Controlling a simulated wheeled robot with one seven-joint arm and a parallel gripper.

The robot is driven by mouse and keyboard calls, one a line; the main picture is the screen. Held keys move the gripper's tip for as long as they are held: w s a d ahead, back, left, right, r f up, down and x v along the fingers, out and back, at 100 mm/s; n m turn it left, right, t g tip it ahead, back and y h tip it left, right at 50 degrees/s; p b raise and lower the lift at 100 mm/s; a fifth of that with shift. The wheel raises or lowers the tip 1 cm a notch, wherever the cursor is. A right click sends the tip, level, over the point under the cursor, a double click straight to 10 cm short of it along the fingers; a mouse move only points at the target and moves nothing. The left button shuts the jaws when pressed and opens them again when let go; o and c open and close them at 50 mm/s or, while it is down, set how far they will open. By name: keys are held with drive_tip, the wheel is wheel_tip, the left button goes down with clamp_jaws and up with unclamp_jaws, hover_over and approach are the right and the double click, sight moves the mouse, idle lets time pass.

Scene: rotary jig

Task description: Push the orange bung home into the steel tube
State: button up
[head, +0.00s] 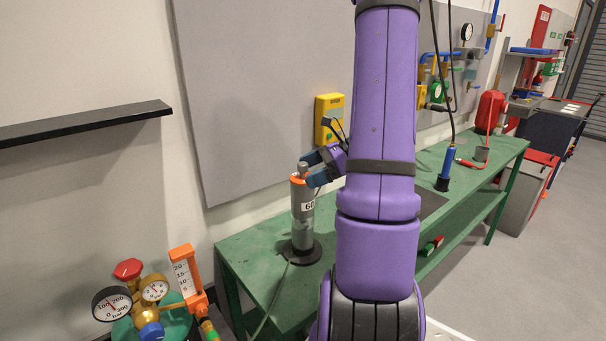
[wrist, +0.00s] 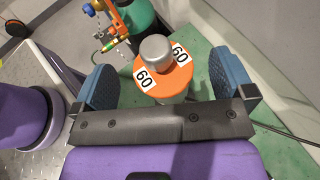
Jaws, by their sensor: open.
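The steel tube (head: 303,235) stands upright on a dark round base at the near left end of the green bench, with a "60" label near its top. The orange bung (wrist: 163,76) is at the tube's top, a round orange face with a grey knob at its middle. In the head view the bung (head: 297,181) shows as an orange rim, partly behind a finger. How deep it sits I cannot tell. My gripper (wrist: 168,84) is open, its blue fingers on either side of the bung and apart from it in the wrist view. In the head view my gripper (head: 312,168) is at the tube's top.
A yellow box (head: 329,117) is on the wall panel behind the tube. Gauges and a red-handled valve (head: 128,269) stand at the near left. A blue-handled tool (head: 446,165) hangs farther right.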

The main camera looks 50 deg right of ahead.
drive_tip(key=v, duration=0.8)
drive_tip(key=shift+a+r, duration=0.1)
idle(0.3)
drive_tip(key=w+a+r+n+g+h, duration=0.15)
drive_tip(key=a+r+n+g, duration=0.35)
drive_tip(key=a, duration=0.5)
drive_tip(key=w+a+r+n+g+h, duration=0.1)
drive_tip(key=a+r+n+g+h, duration=0.1)
drive_tip(key=a+n, duration=0.65)
drive_tip(key=s+a+r+n+t+h, duration=0.1)
drive_tip(key=s+a+r+n+h, duration=0.1)
drive_tip(key=a+n, duration=0.4)
drive_tip(key=s+a+r+n+t+h, duration=0.2)
drive_tip(key=s+a+r+n+h, duration=0.1)
drive_tip(key=a+n, duration=0.4)
drive_tip(key=shift+s+a+r+h, duration=0.3)
drive_tip(key=shift+s+a+h, duration=0.45)
drive_tip(key=shift+s+a, duration=0.4)
